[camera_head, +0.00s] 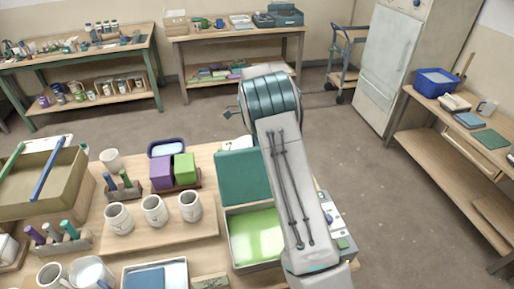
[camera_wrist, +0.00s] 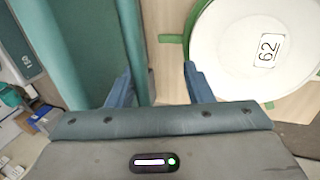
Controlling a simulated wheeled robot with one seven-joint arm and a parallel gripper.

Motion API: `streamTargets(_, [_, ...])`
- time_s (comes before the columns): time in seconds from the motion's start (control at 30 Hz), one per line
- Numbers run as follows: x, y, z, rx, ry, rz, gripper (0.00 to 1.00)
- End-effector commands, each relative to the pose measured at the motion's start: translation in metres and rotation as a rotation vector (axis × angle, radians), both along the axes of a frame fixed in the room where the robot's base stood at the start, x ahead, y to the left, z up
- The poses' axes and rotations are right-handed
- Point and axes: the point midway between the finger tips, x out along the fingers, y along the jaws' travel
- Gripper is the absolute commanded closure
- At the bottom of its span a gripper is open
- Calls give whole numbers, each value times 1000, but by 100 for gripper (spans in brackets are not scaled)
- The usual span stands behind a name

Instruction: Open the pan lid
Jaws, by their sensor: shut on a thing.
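The pan (camera_head: 228,240) is a low rectangular tray with a bright green inside, at the front middle of the table in the head view. Its teal lid (camera_head: 240,178) stands raised at the pan's back side, so the inside shows. In the wrist view the lid (camera_wrist: 128,40) is a teal panel whose edge runs between the blue fingers of my gripper (camera_wrist: 159,72). My gripper is shut on the lid. In the head view my arm covers the pan's right part and hides the gripper.
Left of the pan are white mugs (camera_head: 190,205), purple and green blocks (camera_head: 185,168) and a blue-grey tray (camera_head: 155,277). A side table (camera_head: 450,140) stands right; open floor lies between.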

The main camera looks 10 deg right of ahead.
Motion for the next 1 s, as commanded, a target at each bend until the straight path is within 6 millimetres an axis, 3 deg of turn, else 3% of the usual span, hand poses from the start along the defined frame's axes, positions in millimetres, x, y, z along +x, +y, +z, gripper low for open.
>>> streamTargets(0.37, [8, -1, 10, -3, -21, 1, 66])
streamTargets(1.0, [37, 0, 113, -2, -8, 1, 66])
